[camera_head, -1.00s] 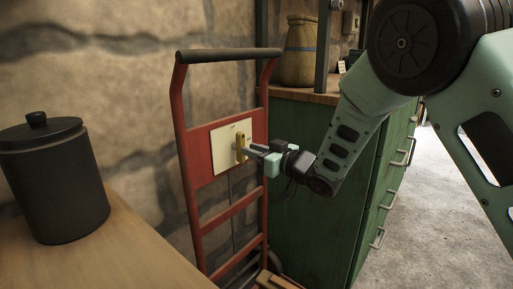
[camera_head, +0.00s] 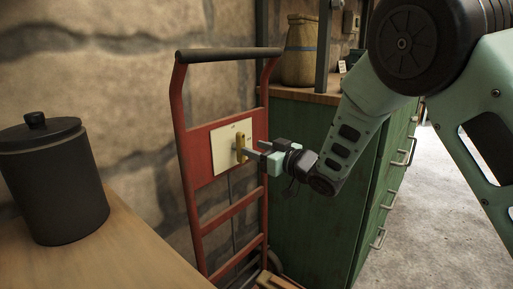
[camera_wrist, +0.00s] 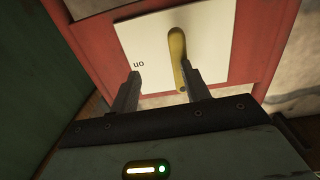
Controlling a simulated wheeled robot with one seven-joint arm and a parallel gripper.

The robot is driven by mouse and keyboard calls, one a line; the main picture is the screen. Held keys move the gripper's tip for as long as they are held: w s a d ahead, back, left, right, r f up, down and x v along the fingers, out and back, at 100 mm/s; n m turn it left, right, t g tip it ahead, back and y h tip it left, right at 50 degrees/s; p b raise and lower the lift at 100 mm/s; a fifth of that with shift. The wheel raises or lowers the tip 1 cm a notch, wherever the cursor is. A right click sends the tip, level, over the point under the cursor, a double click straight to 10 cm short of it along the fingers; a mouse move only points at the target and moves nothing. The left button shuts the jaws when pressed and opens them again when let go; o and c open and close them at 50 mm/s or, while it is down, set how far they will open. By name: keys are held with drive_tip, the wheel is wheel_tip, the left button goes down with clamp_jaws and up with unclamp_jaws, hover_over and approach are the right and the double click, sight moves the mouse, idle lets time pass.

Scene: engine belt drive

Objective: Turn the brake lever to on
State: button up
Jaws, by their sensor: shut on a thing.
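The yellow brake lever (camera_head: 240,150) is on a white panel (camera_head: 222,145) fixed to a red hand-truck frame. In the head view it stands nearly upright. In the wrist view the lever (camera_wrist: 177,48) reaches down between my fingers, close against the right one, with a visible gap to the left finger. My gripper (camera_head: 253,153) is at the panel, shut on the lever; its fingers also show in the wrist view (camera_wrist: 160,90). The upside-down word "on" (camera_wrist: 139,64) is printed on the panel, left of the lever there.
The red hand truck (camera_head: 188,150) leans by the stone wall. A green drawer cabinet (camera_head: 310,215) stands close at right, with a sack (camera_head: 299,50) on top. A wooden table (camera_head: 120,250) with a dark lidded canister (camera_head: 55,180) is at left. Floor at far right is clear.

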drive_tip(key=b+v, duration=0.1)
drive_tip(key=v, duration=1.8)
drive_tip(key=shift+f+b, duration=0.3)
drive_tip(key=shift+f, duration=0.05)
idle(1.0)
drive_tip(key=shift+w+d, duration=0.1)
idle(0.4)
drive_tip(key=b+v, duration=0.1)
drive_tip(key=b, duration=0.1)
drive_tip(key=b+v, duration=0.2)
drive_tip(key=shift+d+f, duration=0.2)
drive_tip(key=shift+f, duration=0.05)
drive_tip(key=shift+d+b, duration=0.1)
drive_tip(key=shift+b, duration=0.55)
